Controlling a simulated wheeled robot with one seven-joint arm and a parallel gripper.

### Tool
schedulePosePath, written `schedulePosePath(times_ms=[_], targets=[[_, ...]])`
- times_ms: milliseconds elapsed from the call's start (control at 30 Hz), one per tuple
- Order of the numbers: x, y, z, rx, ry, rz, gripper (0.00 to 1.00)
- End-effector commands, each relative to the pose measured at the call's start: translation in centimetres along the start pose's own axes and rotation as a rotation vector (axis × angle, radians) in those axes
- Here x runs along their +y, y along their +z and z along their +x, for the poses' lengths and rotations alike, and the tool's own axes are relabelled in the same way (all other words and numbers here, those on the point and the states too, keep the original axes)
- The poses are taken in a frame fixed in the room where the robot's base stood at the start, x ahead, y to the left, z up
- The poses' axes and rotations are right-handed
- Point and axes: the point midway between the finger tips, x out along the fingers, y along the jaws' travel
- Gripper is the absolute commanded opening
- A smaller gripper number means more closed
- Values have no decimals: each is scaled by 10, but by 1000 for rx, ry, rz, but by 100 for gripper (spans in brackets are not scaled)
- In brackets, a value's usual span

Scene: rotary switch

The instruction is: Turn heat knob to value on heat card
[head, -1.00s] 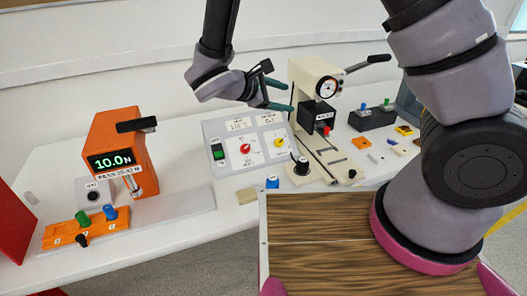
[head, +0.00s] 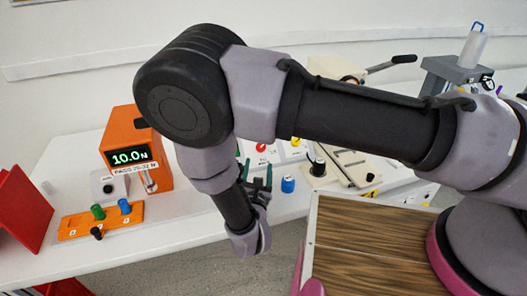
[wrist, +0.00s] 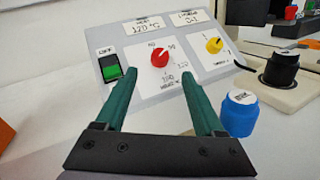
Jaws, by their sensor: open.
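The heat knob is a red dial (wrist: 159,57) with a white pointer on the sloped grey control panel (wrist: 208,72). In the wrist view it lies just beyond and between my fingertips. A printed scale surrounds it. The heat card (wrist: 143,25) is a white label above it; its small print is hard to read. My gripper (wrist: 158,82) is open and empty, with green fingers apart and not visibly touching the knob. In the head view my gripper (head: 257,174) is in front of the panel, and my arm hides much of it; the red knob (head: 261,147) shows past the fingers.
A yellow knob (wrist: 214,45) and a green-lit switch (wrist: 113,73) flank the red one. A blue capped piece (wrist: 239,112) stands close to the right finger. A black knob on a beige base (wrist: 281,68) is further right. An orange force gauge (head: 133,150) stands left.

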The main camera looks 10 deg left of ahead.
Motion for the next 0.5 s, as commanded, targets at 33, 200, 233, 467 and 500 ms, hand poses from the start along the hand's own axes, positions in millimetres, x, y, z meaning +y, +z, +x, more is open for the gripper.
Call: schedulePosePath(times_ms=[33, 200, 233, 467, 500], targets=[[-1, 1, 11, -2, -6, 1, 71], [-1, 1, 45, -2, -6, 2, 71], [-1, 1, 50, -2, -6, 1, 71], [-1, 1, 77, -1, -4, 2, 71], [-1, 1, 79, -1, -4, 2, 71]])
